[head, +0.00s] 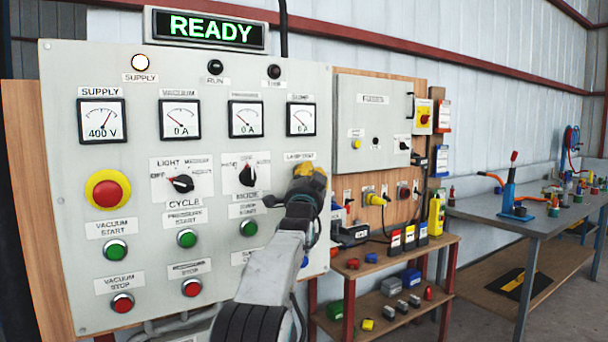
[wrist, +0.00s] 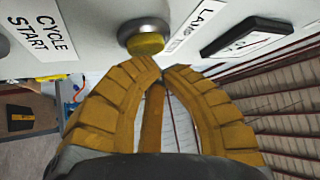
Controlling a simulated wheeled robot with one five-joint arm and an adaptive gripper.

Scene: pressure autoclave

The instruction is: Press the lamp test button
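The lamp test button is a yellow cap in a silver ring (wrist: 146,42), beside the partly visible LAMP label in the wrist view. In the head view its LAMP TEST label (head: 299,156) shows on the grey control panel (head: 225,275), but my gripper hides the button. My gripper (wrist: 164,66) has yellow ribbed fingers curved together, with their tips nearly meeting and nothing held between them. The tips are right by the button; I cannot tell whether they touch it. In the head view my gripper (head: 308,178) is in front of the panel's right side.
The CYCLE START label (wrist: 42,30) is beside the button in the wrist view. The mode selector (head: 247,176) and a green button (head: 249,228) are left of my gripper. A fuses box (head: 373,125) and a shelf with small items (head: 385,315) stand to the right.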

